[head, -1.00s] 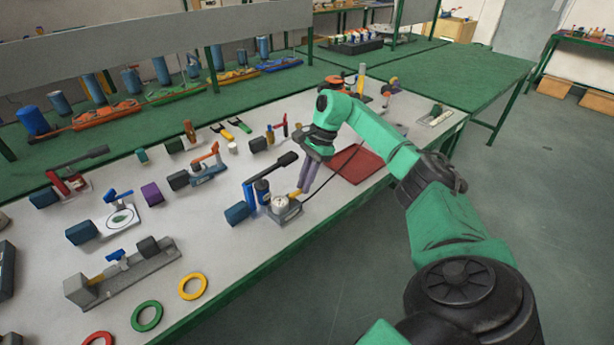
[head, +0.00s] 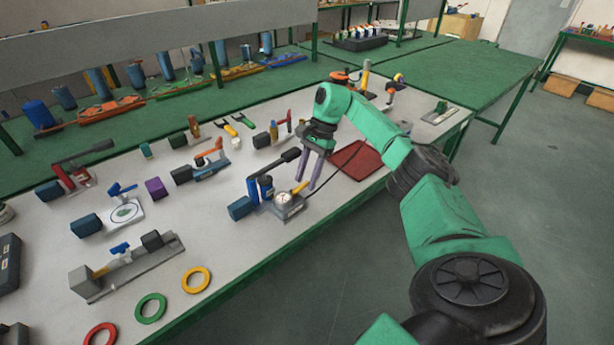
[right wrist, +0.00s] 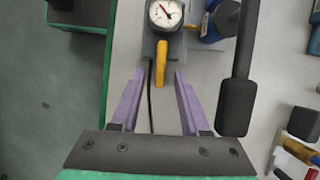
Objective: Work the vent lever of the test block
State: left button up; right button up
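The test block (head: 287,206) is a small grey block with a round white gauge (head: 284,198), standing near the table's front edge. Its yellow vent lever (head: 299,188) sticks out toward my right gripper (head: 309,186). That gripper points down with its purple fingers apart. In the right wrist view, the gauge (right wrist: 165,13) is at the top and the yellow lever (right wrist: 160,65) points toward the palm. The lever's end lies between the open fingertips (right wrist: 159,72), with a gap on both sides; its depth relative to the tips is unclear. My left gripper is out of view.
A blue hand pump (head: 259,189) with a long black handle (head: 274,166) stands beside the block. A dark hose (head: 345,163) runs past the gripper near a red tray (head: 358,161). Yellow (head: 196,281) and green (head: 150,308) rings lie at the front edge.

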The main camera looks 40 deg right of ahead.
jog(key=p+v, duration=0.2)
jog(key=v, duration=1.2)
jog(key=shift+r, duration=0.25)
jog(key=shift+d, duration=0.2)
